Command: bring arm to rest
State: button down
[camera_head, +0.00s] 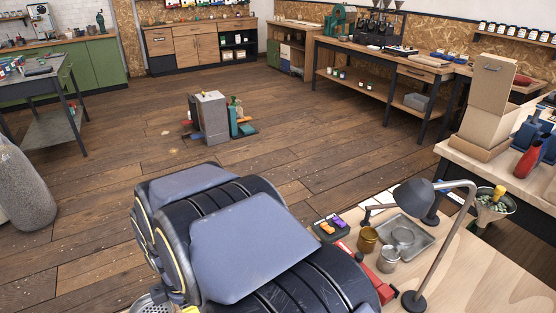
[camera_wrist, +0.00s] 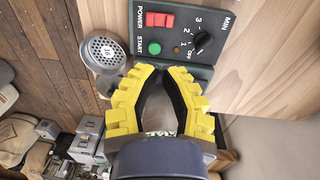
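My gripper (camera_wrist: 160,72) has two yellow ribbed fingers with black inner pads. In the wrist view the fingertips stand a little apart, with nothing held between them. They are just in front of a dark control panel (camera_wrist: 175,35) with red and green buttons and a dial. I cannot tell whether they touch it. In the head view my arm fills the lower middle, and only a bit of yellow finger (camera_head: 190,310) shows at the bottom edge. The rest of the gripper is hidden.
A grey perforated disc marked 16 (camera_wrist: 105,50) lies close left of the fingers. In the head view, a lamp (camera_head: 415,195), a metal tray (camera_head: 422,236) and tins (camera_head: 388,260) stand on the wooden bench right of my arm. The floor beyond is mostly clear.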

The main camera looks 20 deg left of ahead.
jog(key=d+r+m, duration=0.5)
jog(key=d+m, duration=0.2)
jog(key=d, duration=0.4)
jog(key=d+r+m, duration=0.5)
jog(key=d+m, duration=0.1)
jog(key=d, duration=0.5)
jog(key=s+d+r+m+g, duration=0.2)
jog(key=s+d+m, duration=0.9)
jog(key=s+m, duration=0.2)
jog(key=shift+d+r+m+h, duration=0.2)
jog(key=shift+d+m+h, duration=0.1)
jog(key=shift+m, duration=0.2)
jog(key=shift+w, duration=0.1)
